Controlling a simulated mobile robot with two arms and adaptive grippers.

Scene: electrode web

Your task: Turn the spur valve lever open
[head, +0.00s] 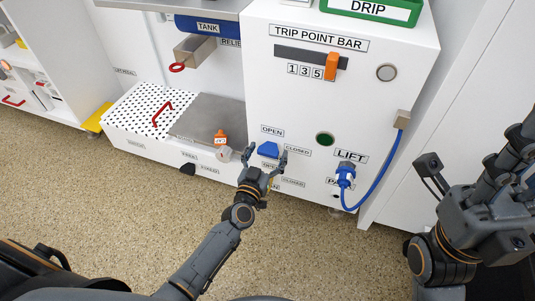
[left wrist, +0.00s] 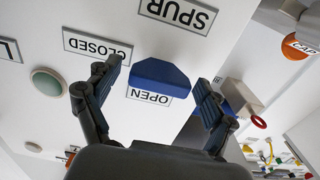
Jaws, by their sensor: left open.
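The spur valve lever (head: 268,149) is a blue wedge-shaped handle on the white cabinet front. An OPEN label (head: 272,130) is above it and a CLOSED label (head: 298,150) to its right. My left gripper (head: 265,157) is open, with its fingertips to either side of the lever. In the left wrist view, the lever (left wrist: 159,75) shows upside down between the spread fingers (left wrist: 157,92), with gaps on both sides. There the OPEN label (left wrist: 149,96) is partly covered by the lever, and a SPUR label (left wrist: 180,14) is beyond it.
A green round button (head: 324,139) and a blue LIFT plug with its cable (head: 347,174) are right of the lever. The trip point slider (head: 332,66) is higher up. The speckled floor (head: 120,200) in front is clear.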

